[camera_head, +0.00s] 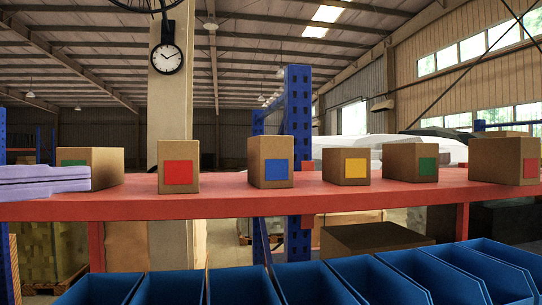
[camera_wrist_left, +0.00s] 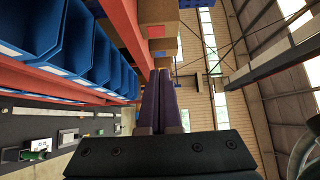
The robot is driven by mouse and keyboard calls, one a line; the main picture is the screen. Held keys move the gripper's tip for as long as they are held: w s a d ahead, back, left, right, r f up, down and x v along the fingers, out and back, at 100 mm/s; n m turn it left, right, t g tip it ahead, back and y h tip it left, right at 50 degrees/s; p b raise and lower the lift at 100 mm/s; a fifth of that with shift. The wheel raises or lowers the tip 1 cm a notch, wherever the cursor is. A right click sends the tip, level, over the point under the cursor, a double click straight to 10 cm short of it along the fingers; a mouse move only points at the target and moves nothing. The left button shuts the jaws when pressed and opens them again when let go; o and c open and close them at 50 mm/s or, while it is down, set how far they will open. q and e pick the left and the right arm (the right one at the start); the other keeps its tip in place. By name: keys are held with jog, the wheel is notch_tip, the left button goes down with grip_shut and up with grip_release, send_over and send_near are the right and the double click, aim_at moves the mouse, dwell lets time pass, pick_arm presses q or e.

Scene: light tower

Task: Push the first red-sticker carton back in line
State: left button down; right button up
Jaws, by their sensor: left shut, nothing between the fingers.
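A carton with a red sticker (camera_head: 178,168) stands upright on the red shelf (camera_head: 225,205), near its front edge, second from the left. Another red-sticker carton (camera_head: 503,160) stands at the far right. My left gripper (camera_head: 86,178) comes in from the left with its pale purple fingers shut and empty. It hides part of a green-sticker carton (camera_head: 104,166) and is apart from the red-sticker carton to its right. In the left wrist view the shut fingers (camera_wrist_left: 167,76) point toward a row of cartons, the nearest with a reddish sticker (camera_wrist_left: 156,32). My right gripper is not in view.
Blue-sticker (camera_head: 271,161), yellow-sticker (camera_head: 346,166) and second green-sticker (camera_head: 410,162) cartons stand along the shelf with gaps between. Several blue bins (camera_head: 243,285) sit below the shelf. A blue upright (camera_head: 297,110) rises behind.

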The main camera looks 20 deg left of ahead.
pick_arm(q)
jog(key=b+x, duration=0.3)
jog(key=x, duration=0.1)
jog(key=b, duration=0.1)
send_near(185, 168)
jog(key=x, duration=0.5)
jog(key=shift+d+f, duration=0.15)
jog(key=shift+d, duration=0.1)
jog(key=shift+w+a, duration=0.2)
jog(key=shift+w, duration=0.05)
